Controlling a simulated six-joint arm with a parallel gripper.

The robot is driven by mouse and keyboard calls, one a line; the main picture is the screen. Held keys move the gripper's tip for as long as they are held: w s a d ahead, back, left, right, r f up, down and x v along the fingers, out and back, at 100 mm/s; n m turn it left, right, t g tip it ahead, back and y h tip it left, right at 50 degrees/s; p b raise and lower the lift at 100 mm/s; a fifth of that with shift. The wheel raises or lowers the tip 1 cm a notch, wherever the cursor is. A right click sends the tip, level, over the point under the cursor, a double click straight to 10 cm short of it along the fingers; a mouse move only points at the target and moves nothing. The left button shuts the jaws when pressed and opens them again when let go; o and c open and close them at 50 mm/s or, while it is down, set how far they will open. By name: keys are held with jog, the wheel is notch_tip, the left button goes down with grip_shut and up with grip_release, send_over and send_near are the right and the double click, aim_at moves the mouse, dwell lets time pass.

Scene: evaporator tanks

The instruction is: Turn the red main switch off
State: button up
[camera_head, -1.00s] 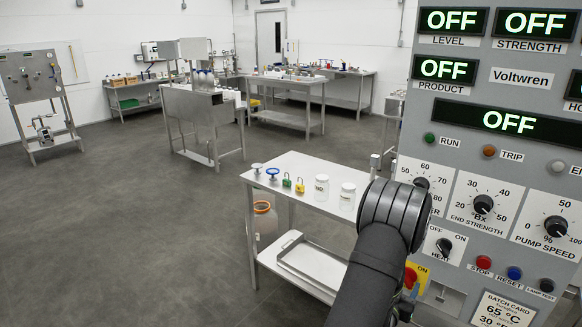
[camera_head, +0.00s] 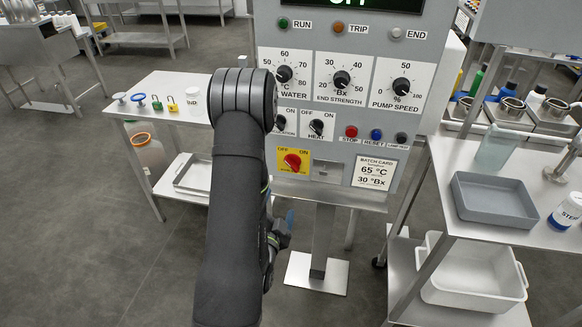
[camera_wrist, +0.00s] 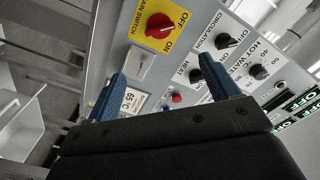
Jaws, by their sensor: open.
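The red main switch (camera_head: 292,161) is a round knob on a yellow plate marked OFF on the left and ON on the right, low on the grey control panel. I cannot tell for sure which mark it points to. It also shows at the top of the wrist view (camera_wrist: 159,25), with its plate turned sideways. My gripper (camera_wrist: 162,85) is open and empty in the wrist view, its two blue fingers spread wide, pointing at the panel. It is apart from the switch, which lies beyond the fingertips. In the head view my arm hides most of the gripper.
Near the switch are the black HEAT knob (camera_head: 316,127), a red STOP button (camera_head: 351,131), a blue RESET button (camera_head: 376,134) and the batch card (camera_head: 375,172). A table with jars and padlocks (camera_head: 171,104) stands left; a bench with a grey tray (camera_head: 493,222) stands right.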

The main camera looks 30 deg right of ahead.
aim_at(291, 167)
jog(key=x, duration=1.7)
jog(key=shift+f, duration=0.1)
jog(key=c, duration=1)
jog(key=shift+o, duration=0.2)
jog(key=shift+n, duration=0.3)
jog(key=o, duration=1)
jog(key=shift+c, duration=0.2)
